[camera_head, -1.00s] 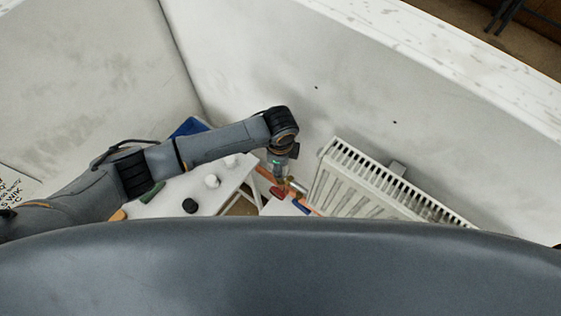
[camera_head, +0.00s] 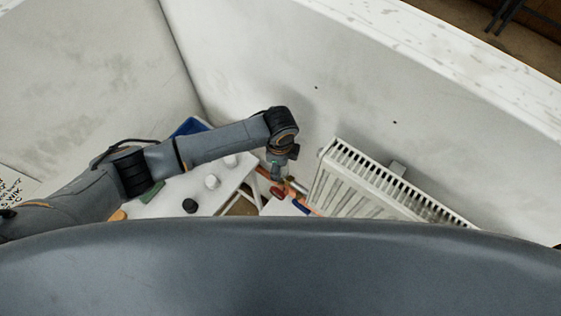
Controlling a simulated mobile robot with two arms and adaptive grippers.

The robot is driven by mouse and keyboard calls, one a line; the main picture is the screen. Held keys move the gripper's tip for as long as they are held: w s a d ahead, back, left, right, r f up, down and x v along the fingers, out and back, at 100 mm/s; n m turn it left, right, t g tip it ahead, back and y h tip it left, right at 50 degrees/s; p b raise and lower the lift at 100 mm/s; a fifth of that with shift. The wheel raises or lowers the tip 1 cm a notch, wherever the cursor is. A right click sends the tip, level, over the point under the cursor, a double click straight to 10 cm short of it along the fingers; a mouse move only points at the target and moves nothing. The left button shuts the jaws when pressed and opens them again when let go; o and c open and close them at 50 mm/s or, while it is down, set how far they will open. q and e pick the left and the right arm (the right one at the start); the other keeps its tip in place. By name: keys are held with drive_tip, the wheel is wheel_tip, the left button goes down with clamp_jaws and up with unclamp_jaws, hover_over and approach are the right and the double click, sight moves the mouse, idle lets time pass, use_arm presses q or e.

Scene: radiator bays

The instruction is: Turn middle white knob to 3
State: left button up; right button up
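My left arm comes in from the left, and my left gripper (camera_head: 278,172) points down at the left end of the radiator (camera_head: 385,185). The gripper is small and partly hidden by its wrist, so I cannot tell whether its fingers are open or shut. Red, orange and blue parts (camera_head: 278,192) show just below it. Two white knob-like pieces stand on the white table, one near its middle (camera_head: 212,181) and one farther back (camera_head: 231,161), partly behind my arm. A black one (camera_head: 190,205) stands nearer. No number markings are readable. My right gripper is not in view.
A blue bin (camera_head: 190,127) stands behind my arm. A green item (camera_head: 152,193) lies on the white table (camera_head: 168,207). The pale wall (camera_head: 330,70) rises behind the radiator. My own grey body hides the lower part of the view.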

use_arm(q)
drive_tip(key=r, duration=1.2)
drive_tip(key=shift+s+a, duration=0.1)
drive_tip(key=shift+s, duration=0.1)
